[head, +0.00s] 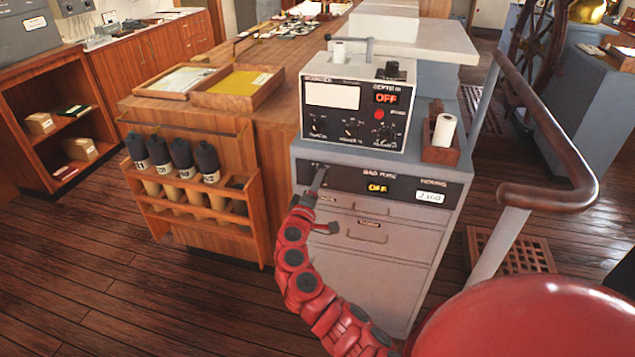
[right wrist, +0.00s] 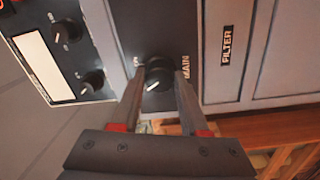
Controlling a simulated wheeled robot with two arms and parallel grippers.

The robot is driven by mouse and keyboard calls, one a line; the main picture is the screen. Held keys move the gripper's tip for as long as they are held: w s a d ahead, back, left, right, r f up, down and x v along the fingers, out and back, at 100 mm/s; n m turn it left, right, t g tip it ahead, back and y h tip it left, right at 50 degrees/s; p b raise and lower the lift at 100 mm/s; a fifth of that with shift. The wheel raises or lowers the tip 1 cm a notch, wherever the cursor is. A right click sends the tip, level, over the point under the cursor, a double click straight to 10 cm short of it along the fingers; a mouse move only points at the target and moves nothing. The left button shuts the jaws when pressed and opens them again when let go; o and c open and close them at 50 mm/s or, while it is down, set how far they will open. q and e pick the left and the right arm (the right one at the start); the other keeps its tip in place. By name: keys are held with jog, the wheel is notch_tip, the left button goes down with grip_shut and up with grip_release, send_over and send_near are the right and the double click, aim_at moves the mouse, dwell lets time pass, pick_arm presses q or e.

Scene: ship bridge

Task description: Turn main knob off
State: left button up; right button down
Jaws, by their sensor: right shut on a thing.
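The main knob (right wrist: 158,74) is a black round knob with a white mark, on a dark panel beside the label MAIN in the right wrist view. My right gripper (right wrist: 160,78) is shut on it, one finger on each side. In the head view the right gripper (head: 318,178) reaches the left end of the dark control panel (head: 345,181) on the grey cabinet, and it hides the knob there. My left gripper is not in view.
A grey instrument box (head: 358,130) with several knobs and its own OFF display stands on the cabinet (head: 385,255). A wooden rack (head: 190,205) with several dark-topped bottles is to the left. A wooden handrail (head: 545,135) stands to the right.

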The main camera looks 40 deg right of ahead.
dwell(0.3)
jog(key=shift+c, duration=2.1)
grip_release()
jog(key=shift+a, duration=0.1)
jog(key=b+v, duration=0.2)
jog(key=v, duration=1.5)
jog(key=shift+f, duration=0.15)
jog(key=shift+a, duration=0.1)
